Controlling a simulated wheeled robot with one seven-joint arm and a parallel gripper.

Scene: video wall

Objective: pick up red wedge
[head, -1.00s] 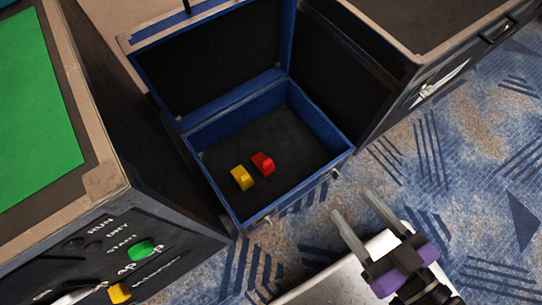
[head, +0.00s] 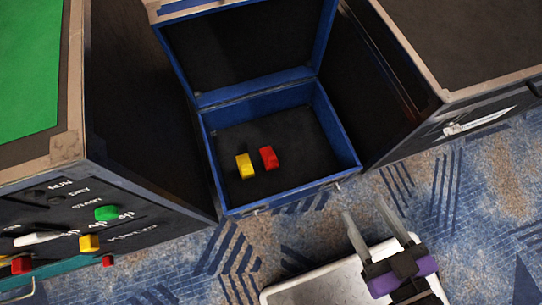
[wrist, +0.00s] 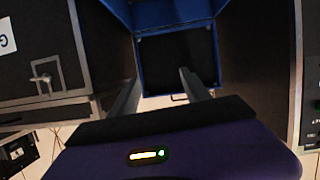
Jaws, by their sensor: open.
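The red wedge (head: 268,158) lies on the dark floor of an open blue case (head: 352,150), right beside a yellow block (head: 245,166). My gripper (head: 364,220) is open and empty, outside the case, in front of it and to the right. In the wrist view my gripper (wrist: 160,85) has its two fingers spread apart, with the blue case (wrist: 214,48) beyond them. I cannot make out the wedge in the wrist view.
A dark cabinet with a green top (head: 30,70) and a front panel with coloured knobs, one of them green (head: 107,213), stands at the left. Another dark case (head: 470,45) stands at the right. Patterned blue carpet (head: 240,255) lies in front.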

